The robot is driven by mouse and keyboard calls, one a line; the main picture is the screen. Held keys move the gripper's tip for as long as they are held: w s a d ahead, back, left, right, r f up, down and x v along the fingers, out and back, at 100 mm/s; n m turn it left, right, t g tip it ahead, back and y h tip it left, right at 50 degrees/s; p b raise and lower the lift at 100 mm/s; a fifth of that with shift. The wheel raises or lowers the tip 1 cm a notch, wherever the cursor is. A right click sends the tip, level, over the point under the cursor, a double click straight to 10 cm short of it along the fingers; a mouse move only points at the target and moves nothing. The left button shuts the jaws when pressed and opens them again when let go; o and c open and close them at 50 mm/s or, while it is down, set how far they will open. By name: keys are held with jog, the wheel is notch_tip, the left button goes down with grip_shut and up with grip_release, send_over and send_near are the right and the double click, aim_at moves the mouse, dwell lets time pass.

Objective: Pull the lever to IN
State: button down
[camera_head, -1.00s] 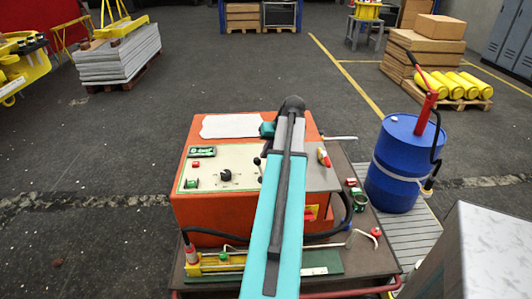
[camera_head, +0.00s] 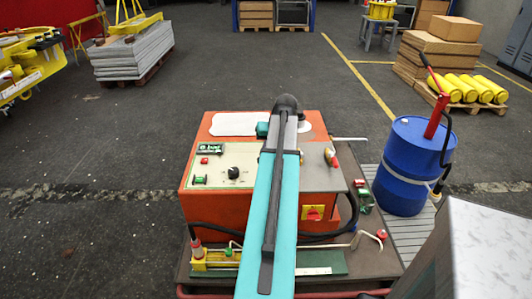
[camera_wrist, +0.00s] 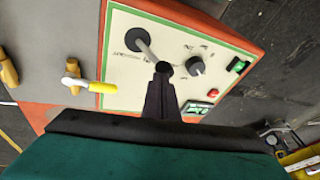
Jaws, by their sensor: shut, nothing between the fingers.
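The lever (camera_wrist: 148,48) shows in the wrist view as a pale rod. It rises from a round black collar on the cream panel (camera_wrist: 120,70) and ends in a black ball knob (camera_wrist: 163,67). My gripper (camera_wrist: 162,85) is shut and empty, its dark fingertips at or just behind the knob; contact is unclear. Panel lettering near the lever is too small to read. In the head view, the panel (camera_head: 215,171) sits on an orange cabinet (camera_head: 205,209), and my arm hides the lever and gripper.
A blue drum (camera_head: 405,165) stands right of the cabinet. Open floor (camera_head: 120,130) lies left.

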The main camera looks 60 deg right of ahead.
jog(key=shift+s+d+r, duration=0.1)
jog(key=d+v, duration=0.1)
jog(key=v, duration=1.2)
jog(key=shift+s+d, duration=0.25)
jog(key=shift+d, duration=0.05)
jog(key=shift+w, duration=0.1)
dwell(0.4)
